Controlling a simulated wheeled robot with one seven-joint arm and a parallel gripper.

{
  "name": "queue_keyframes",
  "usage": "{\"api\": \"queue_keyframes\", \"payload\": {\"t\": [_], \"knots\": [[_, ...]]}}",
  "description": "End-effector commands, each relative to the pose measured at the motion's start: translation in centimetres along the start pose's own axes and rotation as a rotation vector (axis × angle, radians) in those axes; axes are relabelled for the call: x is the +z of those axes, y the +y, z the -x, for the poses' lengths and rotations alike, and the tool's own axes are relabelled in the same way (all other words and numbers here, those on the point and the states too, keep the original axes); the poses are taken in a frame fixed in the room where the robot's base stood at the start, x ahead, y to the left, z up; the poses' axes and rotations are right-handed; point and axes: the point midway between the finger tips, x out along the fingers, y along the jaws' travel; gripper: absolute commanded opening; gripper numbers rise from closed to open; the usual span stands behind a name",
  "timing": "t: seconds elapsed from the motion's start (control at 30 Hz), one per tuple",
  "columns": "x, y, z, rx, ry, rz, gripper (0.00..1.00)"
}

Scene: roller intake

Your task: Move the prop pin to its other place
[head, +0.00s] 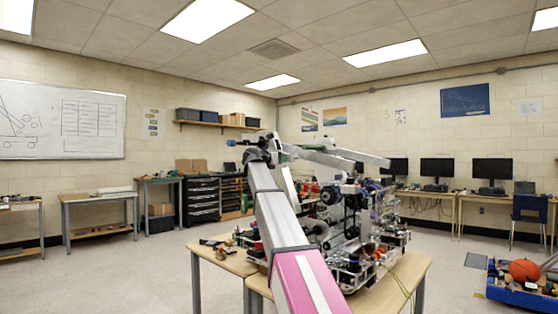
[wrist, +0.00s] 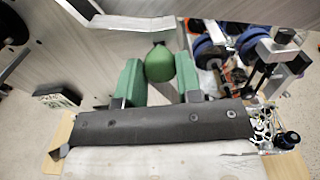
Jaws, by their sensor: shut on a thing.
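My gripper (wrist: 158,66) shows in the wrist view, with two green fingers reaching up from a dark bar. A rounded green knob (wrist: 160,63) sits between the fingers, and they are shut on it. I take it to be the prop pin's head; the rest of the pin is hidden. Long grey plates (wrist: 65,60) and a pale bracket (wrist: 118,22) lie close beyond the fingers. In the head view the machine with the rollers (head: 352,225) stands on a table, partly behind my arm. I cannot make out the pin or my fingertips there.
In the wrist view, blue wheels (wrist: 208,50) and a black-knobbed metal post (wrist: 276,45) stand close on the right. In the head view, the wooden table (head: 400,285) carries the machine and loose tools. A blue-bumpered robot (head: 520,295) is on the floor at right. Floor at left is clear.

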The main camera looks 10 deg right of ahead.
Motion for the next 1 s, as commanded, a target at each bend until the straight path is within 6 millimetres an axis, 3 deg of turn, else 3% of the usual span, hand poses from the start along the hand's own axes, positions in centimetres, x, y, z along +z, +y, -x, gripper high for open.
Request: {"api": "queue_keyframes", "payload": {"t": [0.47,0.5,0.57,0.87,1.0], "knots": [[0.0,0.0,-1.1,0.0,0.0,0.0,0.15],[0.0,0.0,-1.1,0.0,0.0,0.0,0.42],[0.0,0.0,-1.0,0.0,0.0,0.0,0.62],[0.0,0.0,-0.9,0.0,0.0,0.0,0.62],[0.0,-0.1,0.2,0.001,0.0,0.0,0.62]]}}
